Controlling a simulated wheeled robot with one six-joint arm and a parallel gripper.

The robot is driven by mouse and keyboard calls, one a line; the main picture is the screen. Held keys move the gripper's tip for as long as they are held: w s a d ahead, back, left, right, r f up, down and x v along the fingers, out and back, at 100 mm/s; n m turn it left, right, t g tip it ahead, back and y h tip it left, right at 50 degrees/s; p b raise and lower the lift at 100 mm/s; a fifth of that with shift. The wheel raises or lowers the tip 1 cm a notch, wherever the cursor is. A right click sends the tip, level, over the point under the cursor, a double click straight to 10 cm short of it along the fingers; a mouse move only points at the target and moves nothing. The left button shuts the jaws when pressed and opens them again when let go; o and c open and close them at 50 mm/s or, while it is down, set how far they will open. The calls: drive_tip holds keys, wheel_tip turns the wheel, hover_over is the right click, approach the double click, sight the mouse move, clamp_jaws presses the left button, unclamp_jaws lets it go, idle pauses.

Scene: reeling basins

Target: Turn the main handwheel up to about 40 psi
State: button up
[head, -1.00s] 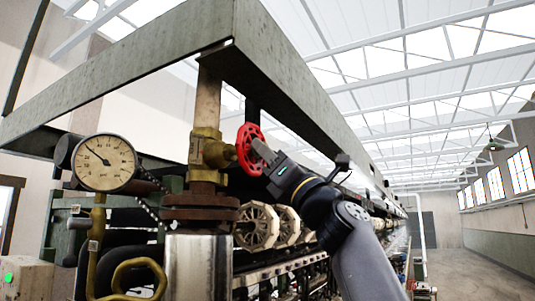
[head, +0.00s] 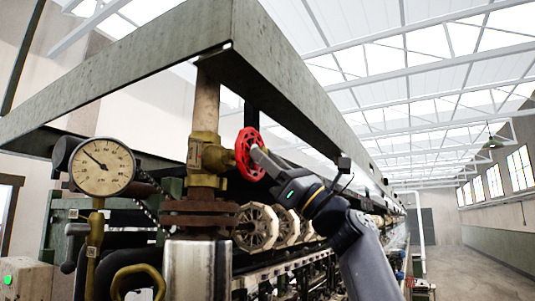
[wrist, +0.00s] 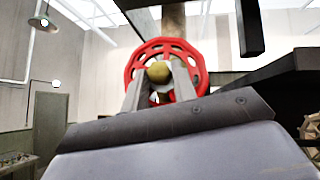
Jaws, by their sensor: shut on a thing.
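The red main handwheel (head: 241,152) sits on the right side of a brass valve (head: 203,153) on an upright pipe. My gripper (head: 258,154) comes from the lower right and is shut on the handwheel. In the wrist view the handwheel (wrist: 197,70) faces me, with its round brass hub end (wrist: 159,71) between the fingers of my gripper (wrist: 160,88). The fingertips partly hide the wheel's lower half. The round pressure gauge (head: 103,166) is left of the valve. Its dark needle points up and left; the small numbers are hard to read.
A heavy grey-green beam frame (head: 120,88) runs above the valve and along the right, close over my arm. Pale reels (head: 257,228) line the machine below. A rusty flange (head: 198,213) sits under the valve. The aisle (head: 460,270) at right is clear.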

drive_tip(key=n+g, duration=0.2)
drive_tip(key=shift+d+n+g+y, duration=0.1)
drive_tip(key=shift+n+g+y, duration=0.2)
drive_tip(key=shift+n+g, duration=0.6)
drive_tip(key=o, duration=0.9)
drive_tip(key=b+v, duration=0.5)
drive_tip(key=v, duration=0.5)
drive_tip(key=shift+d+f, duration=0.25)
drive_tip(key=shift+d, duration=0.05)
drive_tip(key=shift+t, duration=0.3)
